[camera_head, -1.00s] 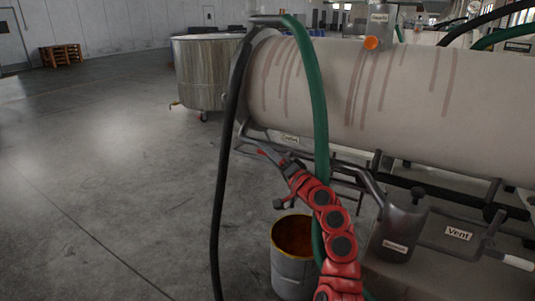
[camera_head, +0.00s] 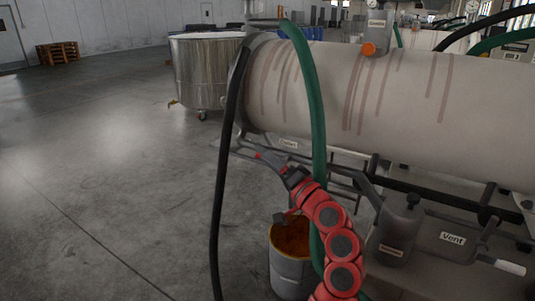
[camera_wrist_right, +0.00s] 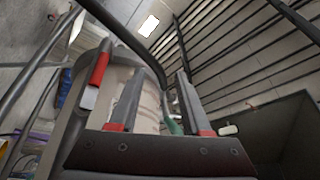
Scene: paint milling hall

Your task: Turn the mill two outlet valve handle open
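The mill is a large pale cylinder with brown streaks (camera_head: 390,90). An outlet label (camera_head: 288,143) sits low at its near left end. A small red tip (camera_head: 258,155), apparently the valve handle, shows below that end; the valve body is hard to make out. My right gripper (camera_head: 271,161) is close beside it. In the right wrist view a red-sleeved handle (camera_wrist_right: 99,68) with a pale end lies left of my gripper (camera_wrist_right: 158,78), outside the fingers. The fingers are apart, with nothing visibly held between them. My left gripper is out of view.
A bucket of orange paint (camera_head: 292,268) stands on the floor below. A black hose (camera_head: 222,190) and a green hose (camera_head: 317,110) hang close to my right arm. Dark pipes and a vent label (camera_head: 453,238) are at right.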

